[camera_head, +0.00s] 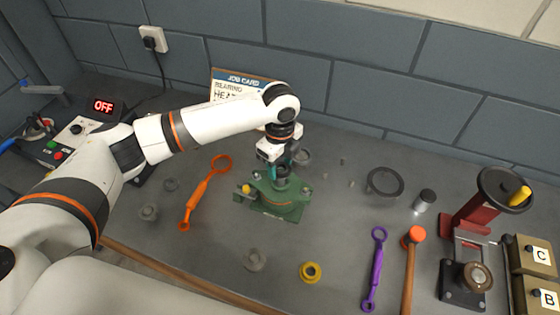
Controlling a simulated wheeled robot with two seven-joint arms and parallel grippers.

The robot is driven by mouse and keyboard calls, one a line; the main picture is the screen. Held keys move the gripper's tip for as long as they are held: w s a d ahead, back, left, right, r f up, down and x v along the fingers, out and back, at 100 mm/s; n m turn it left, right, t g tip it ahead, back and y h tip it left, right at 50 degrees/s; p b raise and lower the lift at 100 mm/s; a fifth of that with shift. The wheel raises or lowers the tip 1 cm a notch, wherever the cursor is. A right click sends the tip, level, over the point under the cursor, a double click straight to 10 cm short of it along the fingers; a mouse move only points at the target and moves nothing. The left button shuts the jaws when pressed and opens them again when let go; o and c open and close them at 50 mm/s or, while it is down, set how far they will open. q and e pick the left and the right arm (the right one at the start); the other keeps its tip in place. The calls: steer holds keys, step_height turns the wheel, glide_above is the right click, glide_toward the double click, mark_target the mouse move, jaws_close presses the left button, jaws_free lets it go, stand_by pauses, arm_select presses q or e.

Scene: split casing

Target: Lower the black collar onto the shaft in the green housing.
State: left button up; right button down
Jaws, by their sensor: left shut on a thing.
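The green housing (272,206) stands on the bench in the middle of the view, on a flat green base. My left arm reaches in from the left, and my left gripper (283,165) points down directly above the housing. It is shut on a small dark piece that looks like the black collar (282,171), just over the housing's centre. The gripper and collar cover most of the shaft, so I cannot tell whether the collar is around it or still above it. My right gripper is not in view.
An orange wrench (199,203) lies left of the housing. A dark ring (385,182), a silver cylinder (424,200), a purple wrench (375,268), an orange-headed mallet (412,250) and a red press (480,215) are to the right. A yellow ring (310,272) lies in front.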

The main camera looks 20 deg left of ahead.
arm_select(q)
steer(key=shift+f, duration=1.5)
steer(key=shift+f, duration=0.2)
stand_by(0.3)
steer(key=o, duration=1)
steer(key=shift+o, duration=0.2)
step_height(320, 180, up, 7)
steer(key=p, duration=0.7)
steer(key=shift+p, duration=0.3)
steer(key=shift+f, duration=0.15)
